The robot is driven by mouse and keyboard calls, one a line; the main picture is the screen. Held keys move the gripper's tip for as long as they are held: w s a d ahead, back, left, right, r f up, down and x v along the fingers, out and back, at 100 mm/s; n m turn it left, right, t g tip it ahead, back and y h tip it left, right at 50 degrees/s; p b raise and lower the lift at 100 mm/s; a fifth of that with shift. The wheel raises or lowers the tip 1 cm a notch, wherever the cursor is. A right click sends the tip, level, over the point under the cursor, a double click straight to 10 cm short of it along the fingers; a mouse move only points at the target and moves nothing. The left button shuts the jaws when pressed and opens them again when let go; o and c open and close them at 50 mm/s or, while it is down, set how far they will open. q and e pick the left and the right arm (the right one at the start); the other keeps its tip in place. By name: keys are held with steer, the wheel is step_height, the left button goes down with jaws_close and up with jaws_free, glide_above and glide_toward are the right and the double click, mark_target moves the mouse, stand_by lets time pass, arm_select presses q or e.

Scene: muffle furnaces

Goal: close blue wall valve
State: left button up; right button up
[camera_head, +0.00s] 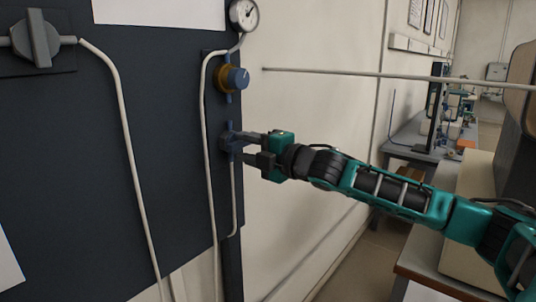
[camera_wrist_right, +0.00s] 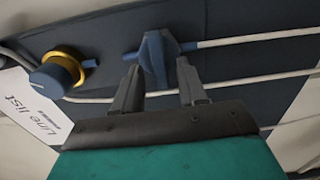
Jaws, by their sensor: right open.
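The blue wall valve (camera_head: 230,139) is on the narrow dark panel strip, on a thin vertical line below a blue-and-yellow knob. It also shows in the right wrist view (camera_wrist_right: 154,60), where its blue handle stands across the line. My right gripper (camera_head: 245,147) is open at the valve. In the right wrist view its two fingertips (camera_wrist_right: 158,69) lie on either side of the handle, with a visible gap on the right. Whether the left finger touches the handle, I cannot tell. My left gripper is not in view.
The blue-and-yellow knob (camera_head: 233,78) sits just above the valve, with a pressure gauge (camera_head: 244,14) higher up. A grey lever valve (camera_head: 38,38) is at upper left. A light hose (camera_head: 208,150) runs beside the strip. A bench (camera_head: 425,145) stands far right.

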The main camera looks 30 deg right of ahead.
steer(key=b+v, duration=1)
steer(key=v, duration=0.2)
stand_by(0.7)
steer(key=a+f+m+g+p, duration=0.1)
steer(key=a+f+m, duration=0.3)
steer(key=f, duration=0.8)
steer(key=a+f+m+g+p, duration=0.1)
steer(key=a+f+m+p, duration=0.2)
steer(key=f, duration=0.9)
steer(key=s+a+f+m+g+h, duration=0.1)
steer(key=s+a+f+m, duration=0.2)
steer(key=s+f, duration=0.3)
steer(key=s+a+f+m+g+h+p, duration=0.1)
steer(key=s+a+f+m, duration=0.2)
steer(key=f, duration=0.6)
steer(key=s+a+f+m+g+h+p, duration=0.1)
steer(key=s+a+f+m+g, duration=0.1)
steer(key=s+f+m, duration=0.4)
steer(key=s+a+f, duration=0.1)
steer(key=s, duration=0.1)
steer(key=shift+s+a+f+h, duration=0.2)
steer(key=shift+s+h, duration=0.15)
steer(key=shift+h, duration=0.05)
